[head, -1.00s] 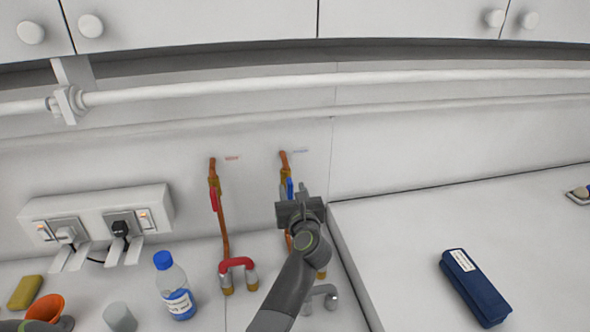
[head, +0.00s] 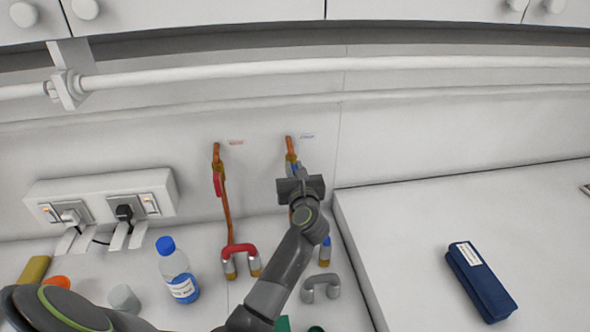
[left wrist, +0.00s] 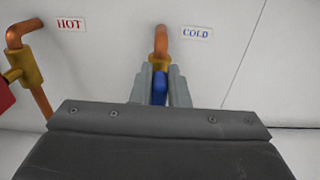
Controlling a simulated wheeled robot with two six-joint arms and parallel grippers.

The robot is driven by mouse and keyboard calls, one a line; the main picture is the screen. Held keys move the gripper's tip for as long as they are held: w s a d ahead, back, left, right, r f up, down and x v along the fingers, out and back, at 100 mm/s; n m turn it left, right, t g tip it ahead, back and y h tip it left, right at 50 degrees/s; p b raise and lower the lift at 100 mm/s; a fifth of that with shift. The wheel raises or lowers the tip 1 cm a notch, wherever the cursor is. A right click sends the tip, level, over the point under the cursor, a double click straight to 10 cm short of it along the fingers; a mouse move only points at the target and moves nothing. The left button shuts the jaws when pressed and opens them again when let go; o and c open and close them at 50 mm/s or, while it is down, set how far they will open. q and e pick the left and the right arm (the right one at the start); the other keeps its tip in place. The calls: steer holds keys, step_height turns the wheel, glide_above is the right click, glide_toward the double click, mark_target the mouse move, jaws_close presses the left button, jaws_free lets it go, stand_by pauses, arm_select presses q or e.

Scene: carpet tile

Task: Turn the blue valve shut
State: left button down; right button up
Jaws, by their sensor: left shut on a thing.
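The blue valve's lever (left wrist: 159,88) shows in the left wrist view between the two grey fingers of my left gripper (left wrist: 160,84), which is shut on it. The lever is on the copper pipe (left wrist: 168,42) beside the label "COLD" (left wrist: 197,33). In the head view my left gripper (head: 299,172) covers most of this valve, and only a bit of blue shows at the fingers. The lever's exact angle is hard to tell. The right gripper is not in view.
A red-handled valve (head: 217,184) sits on the pipe to the left, by the "HOT" label (left wrist: 70,24). A blue-capped bottle (head: 177,272), a red U-shaped fitting (head: 240,251) and a grey one (head: 320,285) stand below. A navy case (head: 480,282) lies right.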

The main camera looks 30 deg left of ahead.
arm_select(q)
steer(key=shift+m, duration=0.3)
steer(key=shift+w+d+f+m, duration=0.35)
steer(key=shift+f+m, duration=0.1)
steer(key=shift+m, duration=2.4)
steer(key=shift+w+d+f+m, duration=0.2)
steer(key=shift+d+f+m, duration=0.25)
steer(key=shift+m, duration=2.45)
steer(key=shift+w+d+f+m, duration=0.3)
steer(key=shift+f+m, duration=0.2)
steer(key=shift+m, duration=2.35)
steer(key=c, duration=1.4)
jaws_free()
steer(key=shift+f, duration=0.1)
